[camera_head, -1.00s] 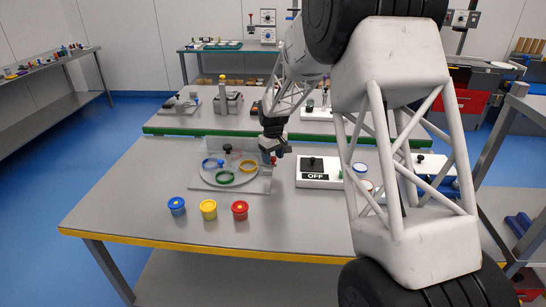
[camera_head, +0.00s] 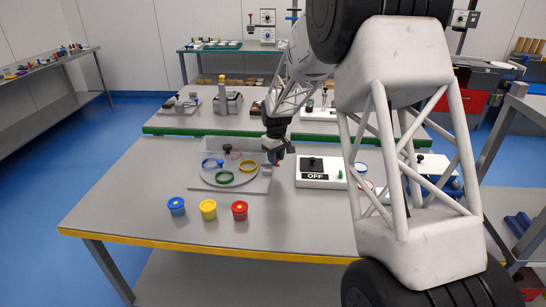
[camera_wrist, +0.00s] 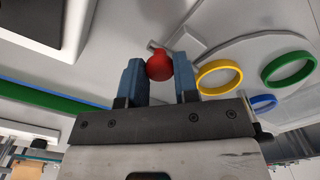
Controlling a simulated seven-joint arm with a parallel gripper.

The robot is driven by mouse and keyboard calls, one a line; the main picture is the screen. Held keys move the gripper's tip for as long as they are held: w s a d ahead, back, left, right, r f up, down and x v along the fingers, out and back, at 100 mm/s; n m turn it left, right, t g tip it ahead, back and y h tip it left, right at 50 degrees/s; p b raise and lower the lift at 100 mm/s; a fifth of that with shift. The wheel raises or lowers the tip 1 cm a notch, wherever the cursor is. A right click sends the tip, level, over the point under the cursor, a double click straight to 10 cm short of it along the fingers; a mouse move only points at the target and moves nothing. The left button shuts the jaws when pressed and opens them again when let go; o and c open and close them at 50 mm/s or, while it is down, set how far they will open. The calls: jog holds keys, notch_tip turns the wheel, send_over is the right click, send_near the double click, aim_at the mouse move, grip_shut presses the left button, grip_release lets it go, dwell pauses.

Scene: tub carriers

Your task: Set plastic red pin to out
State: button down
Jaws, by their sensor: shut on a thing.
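The red pin (camera_wrist: 159,67) shows as a red rounded knob in the wrist view. My gripper (camera_wrist: 160,82) is shut on it, with a blue finger pressed to each side. In the head view my gripper (camera_head: 274,158) is at the right edge of the grey fixture plate (camera_head: 258,185), and the pin is mostly hidden there by the fingers. How far the pin sits in or out cannot be told.
The round plate carries a blue ring (camera_head: 212,163), a green ring (camera_head: 224,179) and a yellow ring (camera_head: 249,166). A white box marked OFF (camera_head: 318,174) is close on the right.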

jog(key=shift+d, duration=0.9)
jog(key=c, duration=0.8)
grip_release()
jog(key=shift+d, duration=0.1)
jog(key=shift+c, duration=0.2)
jog(key=shift+r, duration=0.1)
notch_tip(320, 180, up, 8)
jog(key=shift+f, duration=0.2)
